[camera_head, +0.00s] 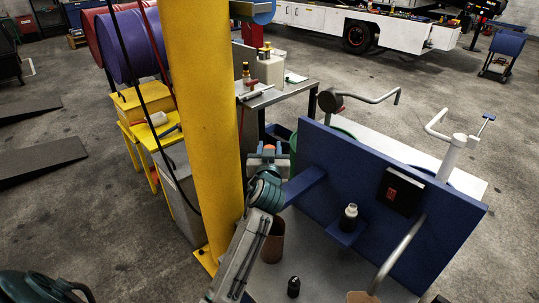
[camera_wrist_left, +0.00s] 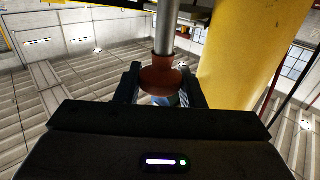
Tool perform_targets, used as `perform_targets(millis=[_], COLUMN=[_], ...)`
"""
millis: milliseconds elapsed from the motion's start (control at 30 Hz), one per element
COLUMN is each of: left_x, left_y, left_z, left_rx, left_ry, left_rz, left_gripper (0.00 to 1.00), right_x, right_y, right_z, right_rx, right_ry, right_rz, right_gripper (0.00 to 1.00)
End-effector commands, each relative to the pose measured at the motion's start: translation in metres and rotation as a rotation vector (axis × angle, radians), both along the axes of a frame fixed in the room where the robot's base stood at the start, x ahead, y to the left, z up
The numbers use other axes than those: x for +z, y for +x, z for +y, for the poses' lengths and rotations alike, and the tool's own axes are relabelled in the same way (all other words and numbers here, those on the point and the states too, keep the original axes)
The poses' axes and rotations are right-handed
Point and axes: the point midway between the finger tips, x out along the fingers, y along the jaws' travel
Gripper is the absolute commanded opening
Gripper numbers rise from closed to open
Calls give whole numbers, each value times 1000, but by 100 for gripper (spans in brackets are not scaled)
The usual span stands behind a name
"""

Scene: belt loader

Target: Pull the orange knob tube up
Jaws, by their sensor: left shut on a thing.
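The orange knob (camera_wrist_left: 160,76) sits at the lower end of a grey tube (camera_wrist_left: 165,38) in the left wrist view. The dark fingers of my left gripper (camera_wrist_left: 160,88) are on both sides of the knob and shut on it. In the head view my left gripper (camera_head: 268,152) is beside the yellow column, at the left end of the blue panel. My right gripper is not in view.
The yellow column (camera_head: 204,130) stands close left of my left arm. The blue panel (camera_head: 385,205) with a red-switch box (camera_head: 391,193) is to the right. A dark bottle (camera_head: 294,287) and a brown cylinder (camera_head: 273,243) are below. A grey side table (camera_head: 290,92) stands behind.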

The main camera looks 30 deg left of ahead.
Motion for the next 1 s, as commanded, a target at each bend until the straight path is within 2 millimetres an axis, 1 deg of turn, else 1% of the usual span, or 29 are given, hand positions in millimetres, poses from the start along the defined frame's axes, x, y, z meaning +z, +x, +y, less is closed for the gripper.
perform_targets(millis=[33, 200, 667, 700, 767, 800, 1000], left_x=[16, 30, 37, 37, 37, 36, 34], left_y=[0, 0, 0, 0, 0, 0, 0], left_z=[0, 0, 0, 0, 0, 0, 0], left_rx=[0, -1, 0, 0, -1, -1, 0], left_ry=[1, 1, 3, 3, 3, 3, 2], left_rz=[-5, -4, -9, -9, -9, -8, -4], left_gripper=[0, 0, 0, 39, 51, 56, 56], right_x=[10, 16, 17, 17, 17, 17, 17], right_y=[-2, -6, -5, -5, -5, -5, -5], right_z=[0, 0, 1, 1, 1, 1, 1], right_rx=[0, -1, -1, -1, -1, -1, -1], right_ry=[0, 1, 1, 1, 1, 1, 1], right_rz=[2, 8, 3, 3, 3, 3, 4], right_gripper=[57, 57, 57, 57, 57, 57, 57])
